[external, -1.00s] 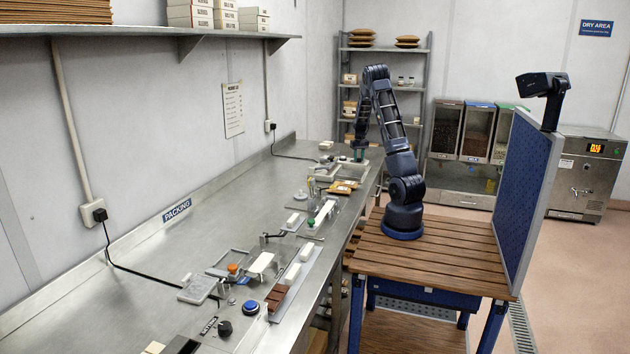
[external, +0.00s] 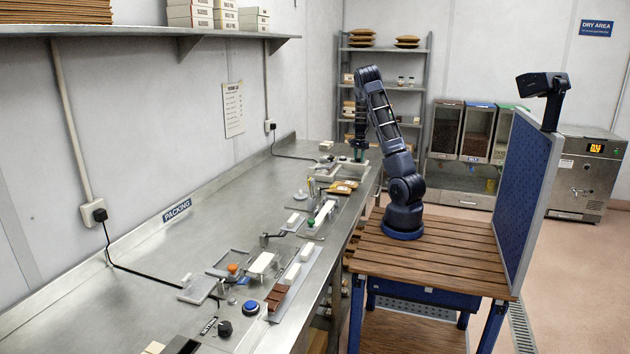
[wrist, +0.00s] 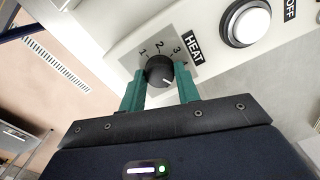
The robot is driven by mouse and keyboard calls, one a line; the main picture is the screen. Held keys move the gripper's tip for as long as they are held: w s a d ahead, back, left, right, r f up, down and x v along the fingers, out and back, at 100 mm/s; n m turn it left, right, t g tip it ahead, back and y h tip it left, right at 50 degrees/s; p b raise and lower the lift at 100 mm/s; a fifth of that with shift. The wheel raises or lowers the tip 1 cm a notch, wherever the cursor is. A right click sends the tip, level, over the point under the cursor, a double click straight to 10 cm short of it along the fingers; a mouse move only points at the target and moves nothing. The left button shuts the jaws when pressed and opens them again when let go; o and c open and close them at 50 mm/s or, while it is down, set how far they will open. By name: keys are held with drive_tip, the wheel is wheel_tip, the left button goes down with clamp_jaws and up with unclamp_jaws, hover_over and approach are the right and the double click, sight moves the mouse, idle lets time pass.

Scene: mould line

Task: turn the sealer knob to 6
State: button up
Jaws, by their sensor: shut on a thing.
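The black sealer knob (wrist: 158,71) sits on a pale panel in the wrist view. The figures 1, 2 and 3 show around its far side, beside a black HEAT label (wrist: 194,49). A small light mark shows on the knob's near right part; the figures there are hidden by my gripper. My gripper (wrist: 160,83) has its green fingers on either side of the knob, shut on it. In the external view my gripper (external: 359,155) is low over the sealer (external: 345,170) at the bench's far end, where the knob cannot be made out.
The steel bench (external: 150,265) carries several small fixtures and trays nearer the camera. Shelves (external: 410,88) stand behind.

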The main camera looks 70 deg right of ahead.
drive_tip(key=m, duration=0.6)
drive_tip(key=shift+m, duration=0.3)
idle(0.4)
drive_tip(key=o, duration=1)
drive_tip(key=shift+r, duration=0.1)
wheel_tip(320, 180, up, 11)
drive_tip(key=shift+f, duration=0.2)
